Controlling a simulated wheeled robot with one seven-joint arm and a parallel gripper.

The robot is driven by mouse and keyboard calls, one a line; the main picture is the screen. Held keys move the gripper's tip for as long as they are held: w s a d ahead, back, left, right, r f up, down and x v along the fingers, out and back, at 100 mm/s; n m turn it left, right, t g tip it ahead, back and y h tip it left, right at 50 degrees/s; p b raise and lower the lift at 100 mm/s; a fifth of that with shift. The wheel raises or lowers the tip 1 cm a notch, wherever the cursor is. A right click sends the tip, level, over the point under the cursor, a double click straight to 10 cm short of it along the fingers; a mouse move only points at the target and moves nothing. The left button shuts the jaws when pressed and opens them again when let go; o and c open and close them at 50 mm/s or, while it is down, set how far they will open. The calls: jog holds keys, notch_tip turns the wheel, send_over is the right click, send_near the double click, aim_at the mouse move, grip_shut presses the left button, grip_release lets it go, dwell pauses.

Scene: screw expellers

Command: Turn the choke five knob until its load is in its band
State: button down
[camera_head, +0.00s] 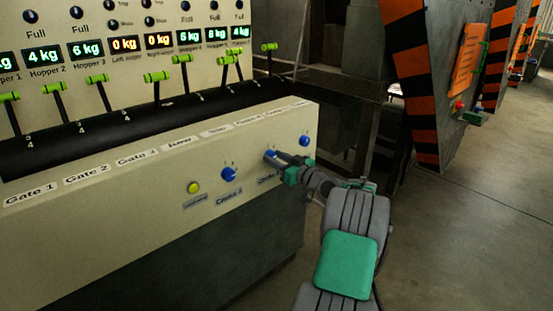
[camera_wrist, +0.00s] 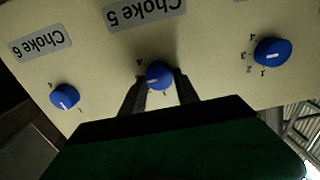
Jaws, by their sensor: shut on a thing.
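The choke five knob (camera_wrist: 159,74) is a blue round knob with a pale pointer mark. It sits by the label "Choke 5" (camera_wrist: 144,10), which reads upside down in the wrist view. My gripper (camera_wrist: 160,88) has its two dark fingers on either side of this knob and is shut on it. In the head view my gripper (camera_head: 279,159) reaches the panel front at the middle blue knob, which it partly covers. The load readout for choke five cannot be made out.
Blue knobs stand on both sides: choke 4 (camera_head: 229,174) and choke 6 (camera_head: 305,141). A yellow button (camera_head: 194,187) is further left. Green-handled levers (camera_head: 97,79) and lit kilogram displays (camera_head: 124,44) are above. Open floor (camera_head: 470,220) lies to the right.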

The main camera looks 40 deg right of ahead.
jog(key=shift+m, duration=0.3)
jog(key=m+p, duration=0.2)
jog(key=m, duration=0.1)
jog(key=shift+d+r, duration=0.1)
jog(key=shift+r, duration=0.05)
jog(key=m+p, duration=0.2)
jog(key=m, duration=0.3)
jog(key=shift+f+m+p, duration=0.2)
jog(key=shift+m+p, duration=0.1)
jog(key=shift+m, duration=0.1)
jog(key=c, duration=0.9)
grip_release()
jog(key=shift+c, duration=0.2)
jog(key=s, duration=0.7)
jog(key=shift+s+d+p, duration=0.15)
jog(key=shift+s+p, duration=0.25)
